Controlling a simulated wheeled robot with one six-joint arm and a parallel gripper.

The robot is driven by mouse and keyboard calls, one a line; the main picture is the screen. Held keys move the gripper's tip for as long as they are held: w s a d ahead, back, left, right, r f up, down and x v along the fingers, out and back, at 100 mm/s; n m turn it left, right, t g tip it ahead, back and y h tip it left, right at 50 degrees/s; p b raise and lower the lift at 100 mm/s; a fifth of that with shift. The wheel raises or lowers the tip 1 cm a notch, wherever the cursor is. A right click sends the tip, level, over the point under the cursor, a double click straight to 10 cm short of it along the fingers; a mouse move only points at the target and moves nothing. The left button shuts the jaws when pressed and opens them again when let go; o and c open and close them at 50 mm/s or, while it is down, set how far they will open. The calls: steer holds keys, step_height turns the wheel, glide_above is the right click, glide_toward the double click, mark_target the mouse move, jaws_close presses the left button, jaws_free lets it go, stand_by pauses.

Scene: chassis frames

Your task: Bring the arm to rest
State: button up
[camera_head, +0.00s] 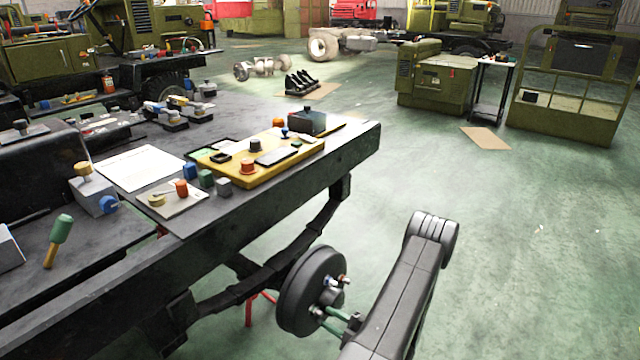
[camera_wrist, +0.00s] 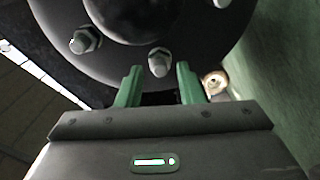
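My arm (camera_head: 405,285) reaches down from the right to the wheel hub (camera_head: 300,290) under the side of the dark chassis frame. My gripper (camera_head: 320,318) has two green fingers pointing at the hub face. In the wrist view my gripper (camera_wrist: 160,74) is open, with a clear gap between the fingers. A metal nut (camera_wrist: 158,62) on the hub (camera_wrist: 190,70) shows just beyond and between the fingertips, with a gap visible on each side. Another nut (camera_wrist: 84,40) sits to the left. Nothing is held.
The chassis frame's top (camera_head: 230,200) carries a yellow tray (camera_head: 262,172), a white sheet (camera_head: 138,167) and several small parts. A red stand (camera_head: 249,310) shows below it. Open green floor (camera_head: 530,240) lies to the right, with a green cabinet (camera_head: 440,85) farther back.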

mark_target(317, 311)
steer(key=a+n, duration=0.1)
steer(key=w+a+n, duration=0.1)
steer(key=n, duration=0.1)
steer(key=w+a+n+b, duration=0.1)
steer(key=n, duration=0.1)
steer(key=shift+w+r, duration=0.1)
steer(key=shift+r, duration=0.05)
steer(key=n, duration=0.4)
steer(key=shift+r+n, duration=0.1)
steer(key=shift+n, duration=0.3)
steer(key=n, duration=0.4)
steer(key=shift+n+b, duration=0.3)
steer(key=shift+r+n, duration=0.15)
steer(key=shift+n, duration=1.95)
steer(key=shift+s+a, duration=0.1)
steer(key=shift+s, duration=0.1)
